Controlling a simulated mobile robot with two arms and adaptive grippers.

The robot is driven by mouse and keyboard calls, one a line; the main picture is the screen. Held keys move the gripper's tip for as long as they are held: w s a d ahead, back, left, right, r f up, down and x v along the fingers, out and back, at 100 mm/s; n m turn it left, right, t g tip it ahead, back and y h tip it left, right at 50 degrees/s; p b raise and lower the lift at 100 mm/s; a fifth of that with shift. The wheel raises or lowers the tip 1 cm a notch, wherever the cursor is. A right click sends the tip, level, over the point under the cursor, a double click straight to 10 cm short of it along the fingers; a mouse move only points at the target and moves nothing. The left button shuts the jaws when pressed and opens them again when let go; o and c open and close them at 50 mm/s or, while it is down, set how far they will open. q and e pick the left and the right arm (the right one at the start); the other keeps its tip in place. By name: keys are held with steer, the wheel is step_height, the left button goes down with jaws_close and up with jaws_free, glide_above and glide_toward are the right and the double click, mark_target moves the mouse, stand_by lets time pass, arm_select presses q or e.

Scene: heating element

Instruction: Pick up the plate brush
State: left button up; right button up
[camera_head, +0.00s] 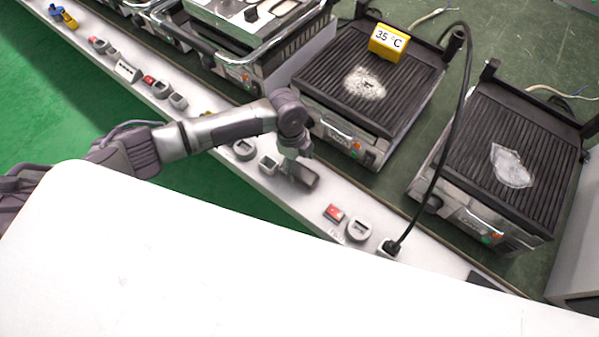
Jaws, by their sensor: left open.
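My left arm reaches in from the left over the white ledge, and its left gripper (302,174) points down at the ledge in front of the middle grill. The gripper is open; its fingers are small and partly hidden by the wrist. I cannot make out a plate brush for certain in this view. One could be hidden beneath or behind the gripper, but I cannot tell. My right gripper is not in view.
The middle ribbed grill (408,105) and the right grill (535,130) are open, each with a whitish patch. A yellow 35 °C display (388,42) stands on the middle one. The ledge (310,213) carries sockets, a red switch (334,213) and a plugged-in black cable (440,150).

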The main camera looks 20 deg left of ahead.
mark_target(299, 170)
arm_select(q)
step_height(299, 170, down, 4)
steer(key=shift+d+r, duration=0.1)
steer(key=shift+r, duration=0.05)
steer(key=c, duration=1.3)
steer(key=shift+r, duration=0.1)
steer(key=shift+r, duration=0.45)
steer(key=r, duration=0.2)
steer(key=d+r, duration=0.1)
steer(key=shift+s+d+r, duration=0.1)
steer(key=shift+r, duration=0.25)
steer(key=s+d+r, duration=0.1)
steer(key=d+r, duration=0.1)
steer(key=d, duration=0.1)
steer(key=s+d+r, duration=0.1)
steer(key=d+r, duration=0.1)
steer(key=d, duration=0.1)
steer(key=d+r, duration=0.2)
steer(key=d, duration=0.2)
steer(key=shift+s+d+r+b, duration=0.1)
steer(key=shift+s+r+b, duration=0.1)
steer(key=shift+s+b, duration=0.15)
